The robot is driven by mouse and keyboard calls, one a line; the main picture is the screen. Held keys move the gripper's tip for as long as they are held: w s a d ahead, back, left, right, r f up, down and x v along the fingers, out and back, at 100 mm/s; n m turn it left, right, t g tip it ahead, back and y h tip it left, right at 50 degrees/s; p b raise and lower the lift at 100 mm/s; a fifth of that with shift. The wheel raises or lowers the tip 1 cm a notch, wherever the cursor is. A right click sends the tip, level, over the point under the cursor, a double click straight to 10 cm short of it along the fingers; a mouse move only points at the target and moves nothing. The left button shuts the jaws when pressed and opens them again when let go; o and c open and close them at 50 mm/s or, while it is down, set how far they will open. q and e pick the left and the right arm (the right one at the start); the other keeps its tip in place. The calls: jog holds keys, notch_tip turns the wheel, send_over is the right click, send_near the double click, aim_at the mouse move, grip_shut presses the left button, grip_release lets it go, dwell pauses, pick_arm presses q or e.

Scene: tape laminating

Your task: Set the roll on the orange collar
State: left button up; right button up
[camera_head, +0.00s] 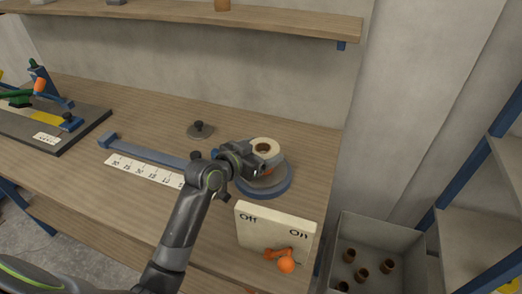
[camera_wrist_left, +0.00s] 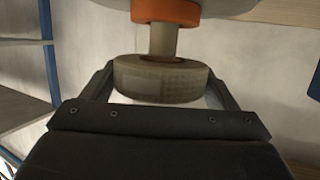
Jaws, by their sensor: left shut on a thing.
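The roll is a pale cream ring (camera_head: 264,146) with a dark hole, held above a round grey base with a blue rim (camera_head: 272,190) at the right of the bench. My left gripper (camera_head: 258,158) is shut on the roll, one finger on each side, as the left wrist view shows with the roll (camera_wrist_left: 160,80) between the fingertips (camera_wrist_left: 160,82). The orange collar (camera_wrist_left: 165,12) is at the top of that view. A pale post (camera_wrist_left: 165,40) runs between collar and roll, with a gap left between them. Whether the post enters the roll's hole is hidden. My right gripper is not seen.
A cream Off/On panel (camera_head: 275,229) with an orange knob (camera_head: 286,265) stands at the front right. A grey bin (camera_head: 385,225) is beside the bench.

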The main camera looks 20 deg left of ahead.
pick_arm(q)
jog(key=shift+f, duration=0.1)
jog(key=shift+f+b, duration=0.35)
jog(key=shift+f, duration=0.15)
jog(key=o, duration=0.9)
jog(key=shift+o, duration=0.2)
jog(key=shift+r, duration=0.1)
